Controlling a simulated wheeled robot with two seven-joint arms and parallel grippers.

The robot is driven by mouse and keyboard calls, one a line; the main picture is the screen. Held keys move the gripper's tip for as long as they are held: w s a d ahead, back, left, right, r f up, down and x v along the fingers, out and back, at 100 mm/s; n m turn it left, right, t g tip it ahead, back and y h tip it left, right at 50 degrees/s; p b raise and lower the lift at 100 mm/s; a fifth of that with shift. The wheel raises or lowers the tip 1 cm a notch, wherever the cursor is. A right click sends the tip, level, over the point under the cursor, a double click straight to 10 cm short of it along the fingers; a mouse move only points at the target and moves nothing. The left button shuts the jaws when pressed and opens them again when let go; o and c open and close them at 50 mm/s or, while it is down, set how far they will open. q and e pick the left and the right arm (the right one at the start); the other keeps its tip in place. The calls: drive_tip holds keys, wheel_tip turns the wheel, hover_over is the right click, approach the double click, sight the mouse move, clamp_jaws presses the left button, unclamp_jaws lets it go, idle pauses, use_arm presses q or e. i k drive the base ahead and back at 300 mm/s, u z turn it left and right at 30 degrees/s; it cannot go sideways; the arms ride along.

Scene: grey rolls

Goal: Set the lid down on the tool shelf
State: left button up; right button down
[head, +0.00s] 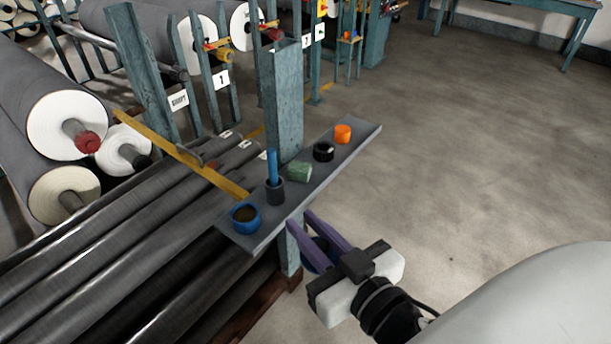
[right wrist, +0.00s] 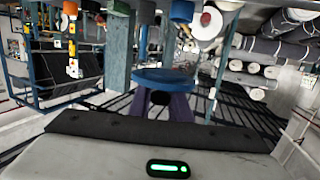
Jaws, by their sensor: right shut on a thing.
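The tool shelf (head: 325,168) is a narrow grey board beside a teal post. The lid is a blue disc; it shows well in the right wrist view (right wrist: 165,77) and only partly in the head view (head: 314,260), behind the purple fingers. My right gripper (head: 300,218) is shut on the lid at the shelf's near right edge. The purple fingers (right wrist: 163,105) are on the lid in the right wrist view. The lid looks apart from the shelf, but its height against it is hard to tell. My left gripper is not in view.
On the shelf stand a blue open pot (head: 246,219), a dark cup (head: 275,192) with a blue stick, a green roll (head: 299,172), a black ring (head: 323,151) and an orange roll (head: 343,134). Dark long rolls (head: 130,235) lie left. The floor right is clear.

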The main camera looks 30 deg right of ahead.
sight(356, 127)
drive_tip(key=k, duration=0.4)
drive_tip(key=z, duration=2.1)
drive_tip(key=i, duration=1.6)
drive_tip(key=u, duration=2.6)
